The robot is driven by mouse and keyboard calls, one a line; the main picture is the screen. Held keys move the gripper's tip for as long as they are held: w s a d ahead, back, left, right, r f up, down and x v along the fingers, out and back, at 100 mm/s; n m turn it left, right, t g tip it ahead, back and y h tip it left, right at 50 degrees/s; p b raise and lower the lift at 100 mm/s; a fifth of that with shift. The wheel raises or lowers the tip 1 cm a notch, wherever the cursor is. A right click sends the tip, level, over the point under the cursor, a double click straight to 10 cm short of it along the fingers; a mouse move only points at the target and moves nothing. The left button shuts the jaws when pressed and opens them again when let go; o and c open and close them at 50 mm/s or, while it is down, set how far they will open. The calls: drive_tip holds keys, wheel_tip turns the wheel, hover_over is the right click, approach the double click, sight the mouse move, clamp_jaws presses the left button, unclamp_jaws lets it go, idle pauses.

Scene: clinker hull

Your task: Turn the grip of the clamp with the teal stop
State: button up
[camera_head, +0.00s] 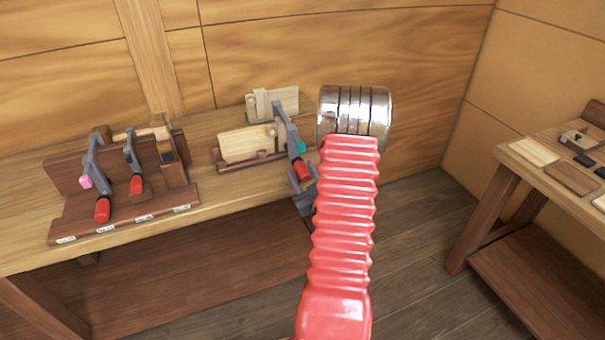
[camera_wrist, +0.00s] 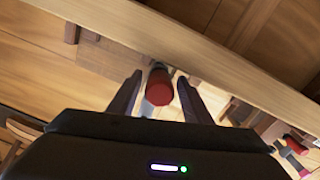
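The clamp with the teal stop (camera_head: 301,147) is a grey bar clamp set against light wooden boards on the left bench. Its red grip (camera_head: 303,172) hangs at the bench's front edge, and shows in the wrist view (camera_wrist: 158,88). My gripper (camera_head: 303,181) is at this grip, partly hidden behind my red arm sleeve. In the wrist view my gripper's two dark fingers (camera_wrist: 158,92) stand on either side of the red grip, with a gap visible on each side. My gripper is open.
A dark rack (camera_head: 75,215) to the left holds two more red-gripped clamps, one with a pink stop (camera_head: 86,182). The bench edge (camera_wrist: 190,55) runs close to the fingers. A second table (camera_head: 520,155) with small boards stands at the right. Floor between is clear.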

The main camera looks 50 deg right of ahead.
drive_tip(key=c, duration=0.9)
drive_tip(key=m, duration=0.4)
drive_tip(key=shift+m+t+y, duration=0.3)
drive_tip(key=shift+m+y, duration=0.1)
drive_tip(key=m, duration=0.4)
drive_tip(key=shift+m, duration=0.3)
drive_tip(key=o, duration=1)
